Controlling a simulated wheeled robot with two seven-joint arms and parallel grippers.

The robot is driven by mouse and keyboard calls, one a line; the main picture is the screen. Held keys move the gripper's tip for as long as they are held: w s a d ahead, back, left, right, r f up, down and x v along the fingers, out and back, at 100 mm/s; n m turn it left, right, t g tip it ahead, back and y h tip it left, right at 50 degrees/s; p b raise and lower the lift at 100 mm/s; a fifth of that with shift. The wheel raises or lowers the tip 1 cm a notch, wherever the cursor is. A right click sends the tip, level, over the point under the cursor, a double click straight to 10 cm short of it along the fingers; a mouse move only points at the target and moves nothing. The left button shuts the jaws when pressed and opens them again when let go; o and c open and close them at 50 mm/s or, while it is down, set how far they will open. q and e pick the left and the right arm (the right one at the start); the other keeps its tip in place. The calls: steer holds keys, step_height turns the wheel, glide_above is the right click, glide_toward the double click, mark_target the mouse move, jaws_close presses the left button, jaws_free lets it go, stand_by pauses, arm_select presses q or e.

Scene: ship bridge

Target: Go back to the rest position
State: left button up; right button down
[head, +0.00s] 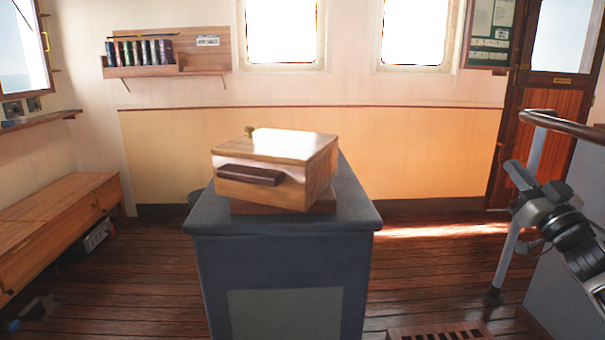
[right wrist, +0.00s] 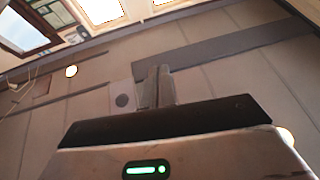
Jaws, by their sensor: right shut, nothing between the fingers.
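My right gripper (head: 522,178) is raised at the right side of the head view, in front of the railing and the door. It is shut and empty. In the right wrist view its closed fingers (right wrist: 156,86) point up toward the ceiling and the upper wall, with nothing between them. My left gripper does not show in either view.
A wooden box (head: 270,165) with a dark handle sits shut on a grey pedestal (head: 285,235) ahead, well apart from my right gripper. A railing (head: 565,126) stands at the right. A wooden bench (head: 60,225) runs along the left wall. The floor between bench and pedestal is mostly clear.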

steer(key=w+d+f+g+h, duration=0.1)
steer(key=d+f+g+h, duration=0.6)
steer(key=d+f+h, duration=0.3)
steer(key=s+a+f+n+y, duration=0.1)
steer(key=s+a+f+y, duration=0.1)
steer(key=a+f, duration=0.8)
steer(key=s+a+f+g+y, duration=0.2)
steer(key=s+a+f+y, duration=0.3)
steer(key=s+a+f, duration=0.85)
arm_select(q)
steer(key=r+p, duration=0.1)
steer(key=p, duration=0.1)
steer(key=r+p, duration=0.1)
steer(key=p, duration=0.2)
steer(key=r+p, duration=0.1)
steer(key=p, duration=0.2)
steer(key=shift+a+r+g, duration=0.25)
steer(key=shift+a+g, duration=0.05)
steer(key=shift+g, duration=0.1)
arm_select(e)
steer(key=s+a+r+m+g+y, duration=0.1)
steer(key=s+a+r, duration=0.1)
steer(key=s+a, duration=0.4)
steer(key=s+a+r+g, duration=0.1)
steer(key=s+a+r, duration=0.1)
steer(key=s+a, duration=0.5)
steer(key=s, duration=0.5)
steer(key=shift+a+m+g+y, duration=0.3)
steer(key=shift+m+g+y, duration=0.1)
